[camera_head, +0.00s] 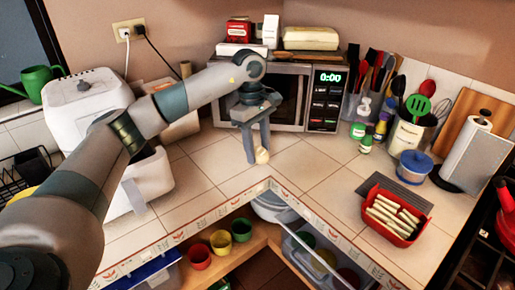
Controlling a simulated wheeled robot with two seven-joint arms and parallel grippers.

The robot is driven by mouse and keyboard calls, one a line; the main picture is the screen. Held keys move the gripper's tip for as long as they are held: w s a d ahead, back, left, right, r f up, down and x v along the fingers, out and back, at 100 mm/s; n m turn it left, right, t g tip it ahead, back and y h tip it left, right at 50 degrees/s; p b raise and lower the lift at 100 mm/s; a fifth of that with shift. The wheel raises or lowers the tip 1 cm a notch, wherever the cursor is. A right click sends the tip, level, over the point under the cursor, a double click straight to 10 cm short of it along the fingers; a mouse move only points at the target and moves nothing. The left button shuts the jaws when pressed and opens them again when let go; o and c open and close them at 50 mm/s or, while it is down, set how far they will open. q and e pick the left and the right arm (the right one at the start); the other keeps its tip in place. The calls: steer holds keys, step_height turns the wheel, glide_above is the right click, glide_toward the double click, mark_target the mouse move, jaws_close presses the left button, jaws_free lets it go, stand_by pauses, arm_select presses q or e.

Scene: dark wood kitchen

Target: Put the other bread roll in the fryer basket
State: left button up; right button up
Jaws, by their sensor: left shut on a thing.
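My left gripper (258,152) points down in front of the microwave and is shut on a small pale bread roll (262,156). The roll shows at the fingertips, close over the tiled counter; I cannot tell whether it touches the tiles. The white fryer (85,98) stands at the left, partly behind my left arm. Its basket (152,180) looks pulled out at the front, to the left of my gripper. My arm crosses above it, and the inside of the basket is mostly hidden. No other roll is visible. My right gripper is not in view.
A microwave (290,98) stands behind the gripper with packages on top. The counter (215,165) between basket and gripper is clear. An open shelf with cups (221,243) lies below the front edge.

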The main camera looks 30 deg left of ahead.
arm_select(q)
steer(key=s+d+f+m, duration=0.2)
steer(key=s+d+m, duration=0.4)
steer(key=s+m, duration=0.2)
steer(key=s+d+f+m+g+y, duration=0.1)
steer(key=s+d+m, duration=0.4)
steer(key=s, duration=0.5)
steer(key=f+m, duration=0.1)
steer(key=m, duration=0.1)
steer(key=shift+s+d+m, duration=0.3)
steer(key=shift+d+m, duration=0.05)
steer(key=shift+m, duration=0.05)
steer(key=shift+a, duration=0.15)
